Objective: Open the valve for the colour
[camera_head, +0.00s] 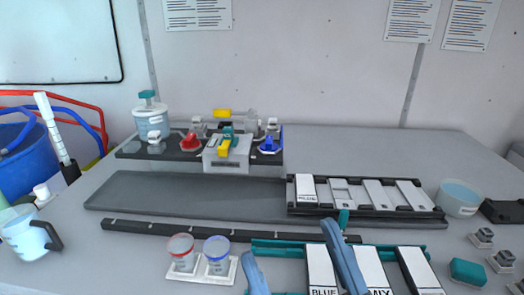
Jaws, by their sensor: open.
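A dark base block (130,150) stands at the back of the bench. It carries a red knob (190,142) at left, a blue knob (269,146) at right, and a grey block between them with a yellow and teal handle (225,147). A second yellow handle (222,113) sits behind. Which way each valve is set is too small to tell. My gripper (288,240) shows as two blue-grey fingers at the bottom centre, spread apart with nothing between them. It is well in front of the valves, touching none of them.
A lidded jar (152,122) stands at the block's left end. A dark tray (180,192) and a card rack (420,210) lie before it. Two cups, red-rimmed (181,252) and blue-rimmed (217,254), stand on a white holder. White cards, one reading BLUE (320,268), lie near my fingers.

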